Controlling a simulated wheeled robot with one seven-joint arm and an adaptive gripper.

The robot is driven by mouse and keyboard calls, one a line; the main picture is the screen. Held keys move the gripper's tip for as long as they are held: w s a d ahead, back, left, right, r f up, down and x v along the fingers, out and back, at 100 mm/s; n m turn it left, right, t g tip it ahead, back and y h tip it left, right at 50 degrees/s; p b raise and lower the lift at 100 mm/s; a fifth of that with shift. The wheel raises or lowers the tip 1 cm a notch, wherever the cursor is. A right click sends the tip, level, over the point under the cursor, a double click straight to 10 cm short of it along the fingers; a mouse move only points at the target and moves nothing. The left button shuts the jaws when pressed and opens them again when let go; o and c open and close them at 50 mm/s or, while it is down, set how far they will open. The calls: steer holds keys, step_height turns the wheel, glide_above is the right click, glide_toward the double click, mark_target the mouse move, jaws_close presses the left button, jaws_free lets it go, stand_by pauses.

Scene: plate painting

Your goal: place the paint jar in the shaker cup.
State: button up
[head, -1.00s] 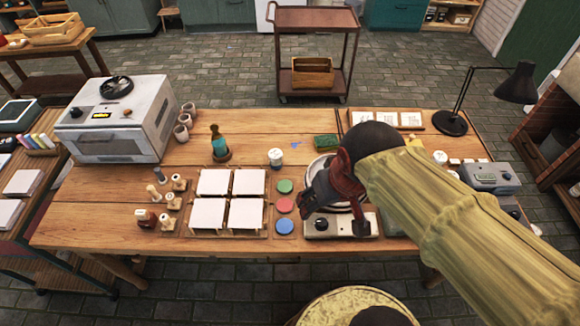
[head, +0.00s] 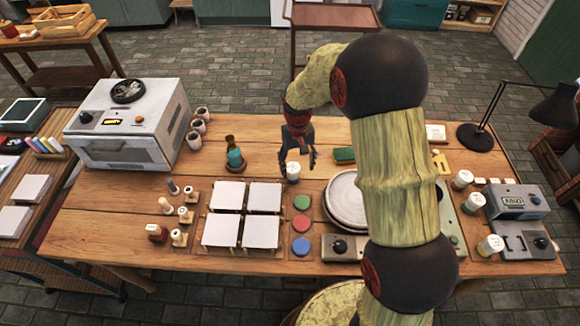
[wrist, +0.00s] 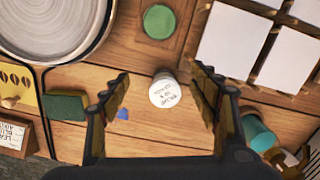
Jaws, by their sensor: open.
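A small white paint jar (head: 293,173) with a lettered lid stands upright on the wooden table, just left of the green block. The wrist view shows its round lid (wrist: 164,94) between my fingers, nearer the right one. My gripper (head: 298,160) is open and points down over the jar; its fingers (wrist: 160,78) also show in the wrist view. It is not holding the jar. I cannot clearly make out a shaker cup; grey machines (head: 514,202) stand at the table's right end, and my arm hides part of that side.
White tiles (head: 262,198), coloured discs (head: 302,202) and a round plate (head: 336,196) lie nearer the front. Several white jars (head: 463,179) stand at right beside a dark lamp (head: 474,137). An oven (head: 125,125) stands at left.

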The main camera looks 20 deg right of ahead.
mark_target(293, 166)
steer(key=shift+t, duration=0.4)
steer(key=w, duration=0.2)
steer(key=w+r, duration=0.1)
steer(key=w, duration=0.1)
steer(key=shift+r, duration=0.1)
steer(key=f+b, duration=0.1)
steer(key=f, duration=0.1)
steer(key=f+b, duration=0.1)
steer(key=f, duration=0.2)
steer(key=f+b, duration=0.1)
steer(key=f, duration=0.1)
steer(key=shift+w+a+f, duration=0.15)
steer(key=shift+a+f, duration=0.1)
steer(key=shift+c, duration=0.4)
steer(key=c, duration=1.4)
steer(key=shift+r, duration=0.1)
